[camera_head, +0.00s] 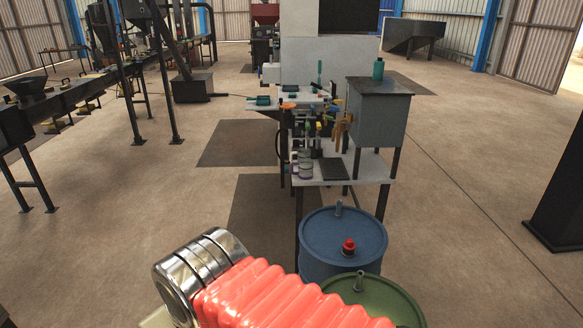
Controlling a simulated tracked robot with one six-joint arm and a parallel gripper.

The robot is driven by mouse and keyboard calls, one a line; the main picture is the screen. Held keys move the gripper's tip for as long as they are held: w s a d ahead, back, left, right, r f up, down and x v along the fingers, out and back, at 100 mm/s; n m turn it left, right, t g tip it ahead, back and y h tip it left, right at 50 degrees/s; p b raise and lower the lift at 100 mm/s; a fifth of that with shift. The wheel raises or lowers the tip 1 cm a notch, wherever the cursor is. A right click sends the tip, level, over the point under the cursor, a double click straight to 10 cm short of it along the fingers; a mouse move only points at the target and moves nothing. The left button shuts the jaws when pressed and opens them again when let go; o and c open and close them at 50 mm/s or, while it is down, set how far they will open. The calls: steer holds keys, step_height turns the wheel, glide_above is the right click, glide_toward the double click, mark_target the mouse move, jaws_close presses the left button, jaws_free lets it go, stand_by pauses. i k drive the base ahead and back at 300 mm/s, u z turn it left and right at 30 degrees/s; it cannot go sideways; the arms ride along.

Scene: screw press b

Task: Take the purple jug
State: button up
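I cannot make out a purple jug in this view. Small greyish containers (305,168) stand at the left front of the white work table (330,173), too small to tell their exact kind. A teal bottle (378,69) stands upright on the grey cabinet (378,110). My arm, with a red ribbed sleeve and a shiny metal joint, fills the bottom middle of the view. My gripper's fingers do not show, so its opening and anything in it are hidden.
A blue drum (343,235) and a green drum (385,300) stand just beyond and right of my arm. A conveyor machine (70,100) runs along the left. A dark post (560,190) stands at right. Open floor (150,215) lies left and right of the table.

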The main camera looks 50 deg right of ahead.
mark_target(302, 169)
steer(key=i, duration=2.05)
steer(key=z, duration=1.6)
steer(key=i, duration=1.4)
